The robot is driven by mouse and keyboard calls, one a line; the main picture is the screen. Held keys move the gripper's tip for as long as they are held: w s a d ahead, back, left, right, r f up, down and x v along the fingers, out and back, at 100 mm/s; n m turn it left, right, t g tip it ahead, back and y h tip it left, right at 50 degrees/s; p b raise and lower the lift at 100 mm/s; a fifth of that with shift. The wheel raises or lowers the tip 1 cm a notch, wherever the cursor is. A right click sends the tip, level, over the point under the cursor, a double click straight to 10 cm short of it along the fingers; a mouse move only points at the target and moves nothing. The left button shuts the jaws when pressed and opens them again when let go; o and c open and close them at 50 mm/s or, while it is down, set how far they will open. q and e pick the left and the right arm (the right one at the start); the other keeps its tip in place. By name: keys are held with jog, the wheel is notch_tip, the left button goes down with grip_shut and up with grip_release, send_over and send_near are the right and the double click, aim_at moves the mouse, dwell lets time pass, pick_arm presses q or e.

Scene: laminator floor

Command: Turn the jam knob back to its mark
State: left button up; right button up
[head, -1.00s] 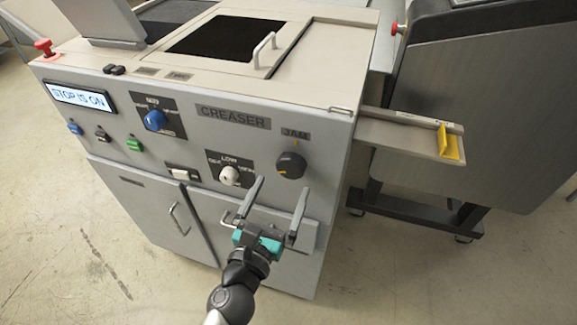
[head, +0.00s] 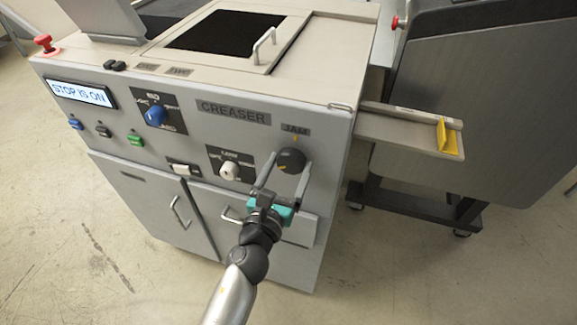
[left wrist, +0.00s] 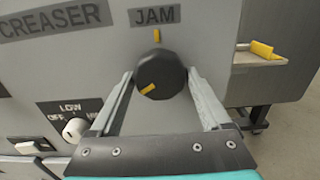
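The jam knob (head: 291,160) is a round dark knob on the creaser's front panel, under the JAM label. In the left wrist view the jam knob (left wrist: 160,75) has a yellow pointer aimed down and left. A yellow mark (left wrist: 157,35) sits straight above the knob, so pointer and mark are apart. My left gripper (head: 288,169) is open, its fingertips on either side of the knob. In the left wrist view the gripper (left wrist: 160,78) shows only narrow gaps beside the knob; I cannot tell whether either finger touches. My right gripper is not in view.
A white knob (head: 230,171) marked LOW and a rocker switch (head: 184,169) lie left of the jam knob. A blue knob (head: 155,117) is higher left. A door handle (head: 232,214) juts out below. A side tray (head: 405,135) extends right. The display (head: 78,93) reads STOP IS ON.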

pick_arm(q)
jog(key=c, duration=0.9)
jog(key=shift+n, duration=0.3)
